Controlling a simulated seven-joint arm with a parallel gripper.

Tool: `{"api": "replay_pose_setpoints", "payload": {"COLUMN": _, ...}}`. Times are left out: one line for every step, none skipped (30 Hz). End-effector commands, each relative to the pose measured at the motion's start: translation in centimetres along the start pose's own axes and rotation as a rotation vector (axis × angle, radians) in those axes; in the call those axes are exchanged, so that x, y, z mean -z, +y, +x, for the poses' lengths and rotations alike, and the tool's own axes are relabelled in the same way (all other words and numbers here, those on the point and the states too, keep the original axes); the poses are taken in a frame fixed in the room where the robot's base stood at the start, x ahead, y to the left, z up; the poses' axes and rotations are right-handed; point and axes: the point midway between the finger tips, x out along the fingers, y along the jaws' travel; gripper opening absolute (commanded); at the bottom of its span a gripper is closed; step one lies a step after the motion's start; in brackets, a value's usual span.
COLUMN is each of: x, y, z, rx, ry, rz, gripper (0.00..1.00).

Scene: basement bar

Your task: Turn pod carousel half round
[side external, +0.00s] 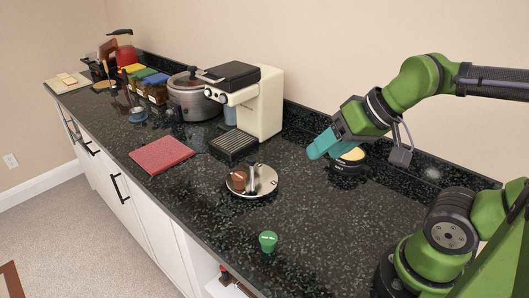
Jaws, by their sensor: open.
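The pod carousel (264,181) is a round silvery disc on the dark counter, in the middle of the side external view. A brown pod (238,180) sits on its left side, and a small upright post stands near its centre. A green pod-like cup (268,241) stands apart on the counter, nearer the front edge. My gripper (314,151) has teal fingers and is up and to the right of the carousel, not touching it. It holds nothing that I can see. The gap between its fingers is hard to make out from this angle.
A cream coffee machine (262,105) stands behind the carousel. A dark round container with a pale top (352,157) is beside my gripper. The counter right of the green cup is clear.

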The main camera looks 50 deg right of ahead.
Motion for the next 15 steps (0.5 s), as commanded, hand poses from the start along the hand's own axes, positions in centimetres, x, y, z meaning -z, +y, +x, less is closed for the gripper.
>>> {"api": "replay_pose_setpoints", "payload": {"x": -0.3, "y": 0.0, "z": 0.5, "rx": -0.003, "ry": -0.023, "rz": -0.003, "gripper": 0.57}}
{"api": "replay_pose_setpoints", "payload": {"x": -0.4, "y": 0.0, "z": 0.9, "rx": -0.006, "ry": -0.041, "rz": 0.000, "gripper": 0.57}}
{"api": "replay_pose_setpoints", "payload": {"x": -0.2, "y": 0.1, "z": 1.4, "rx": -0.009, "ry": -0.063, "rz": 0.005, "gripper": 0.57}}
{"api": "replay_pose_setpoints", "payload": {"x": 0.2, "y": 0.0, "z": 1.7, "rx": -0.010, "ry": -0.078, "rz": 0.011, "gripper": 0.57}}
{"api": "replay_pose_setpoints", "payload": {"x": 0.7, "y": -0.1, "z": 2.1, "rx": -0.012, "ry": -0.093, "rz": 0.016, "gripper": 0.57}}
{"api": "replay_pose_setpoints", "payload": {"x": 1.6, "y": -0.2, "z": 2.6, "rx": -0.016, "ry": -0.117, "rz": 0.033, "gripper": 0.57}}
{"api": "replay_pose_setpoints", "payload": {"x": 2.4, "y": -0.4, "z": 3.0, "rx": -0.021, "ry": -0.138, "rz": 0.059, "gripper": 0.57}}
{"api": "replay_pose_setpoints", "payload": {"x": 3.3, "y": -0.4, "z": 3.4, "rx": -0.029, "ry": -0.158, "rz": 0.099, "gripper": 0.57}}
{"api": "replay_pose_setpoints", "payload": {"x": 4.5, "y": -0.5, "z": 4.0, "rx": -0.045, "ry": -0.186, "rz": 0.167, "gripper": 0.57}}
{"api": "replay_pose_setpoints", "payload": {"x": 5.5, "y": -0.5, "z": 4.5, "rx": -0.060, "ry": -0.204, "rz": 0.227, "gripper": 0.57}}
{"api": "replay_pose_setpoints", "payload": {"x": 6.4, "y": -0.5, "z": 5.0, "rx": -0.079, "ry": -0.222, "rz": 0.291, "gripper": 0.57}}
{"api": "replay_pose_setpoints", "payload": {"x": 7.7, "y": -0.4, "z": 5.8, "rx": -0.108, "ry": -0.243, "rz": 0.387, "gripper": 0.57}}
{"api": "replay_pose_setpoints", "payload": {"x": 8.6, "y": -0.3, "z": 6.3, "rx": -0.133, "ry": -0.256, "rz": 0.461, "gripper": 0.57}}
{"api": "replay_pose_setpoints", "payload": {"x": 9.5, "y": -0.1, "z": 6.9, "rx": -0.162, "ry": -0.266, "rz": 0.538, "gripper": 0.57}}
{"api": "replay_pose_setpoints", "payload": {"x": 10.7, "y": 0.1, "z": 7.7, "rx": -0.204, "ry": -0.276, "rz": 0.648, "gripper": 0.57}}
